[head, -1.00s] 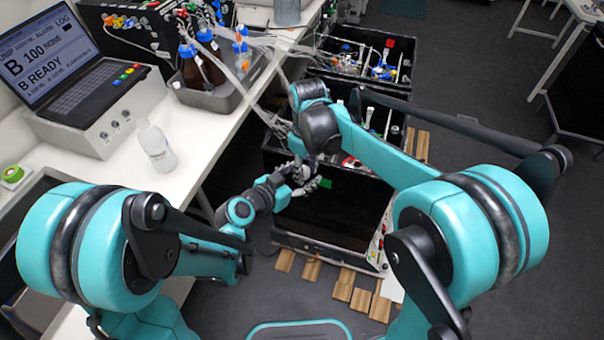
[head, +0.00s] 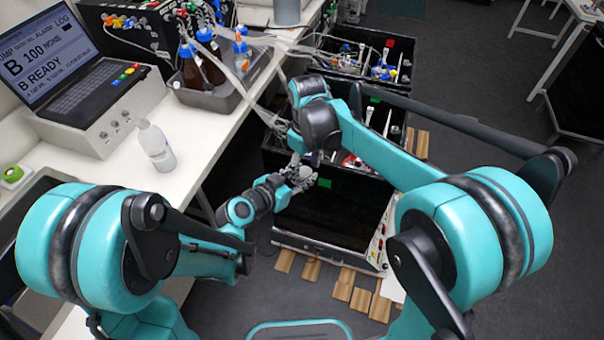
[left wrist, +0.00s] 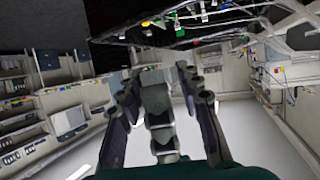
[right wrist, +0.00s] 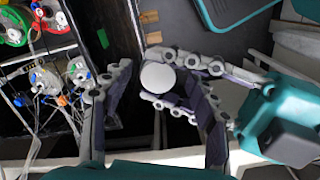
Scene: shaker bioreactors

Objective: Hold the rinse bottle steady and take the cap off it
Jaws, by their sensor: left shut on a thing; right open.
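The left wrist view shows the left fingers (left wrist: 158,100) around a grey shape I cannot identify.
Another white bottle (head: 157,148) stands on the white bench (head: 200,138) at left, near the pump unit and laptop (head: 88,85). A grey tray (head: 203,97) holds brown bottles. Black crates (head: 330,215) with tubing and flasks lie below the grippers. Wooden blocks (head: 343,285) lie on the floor.

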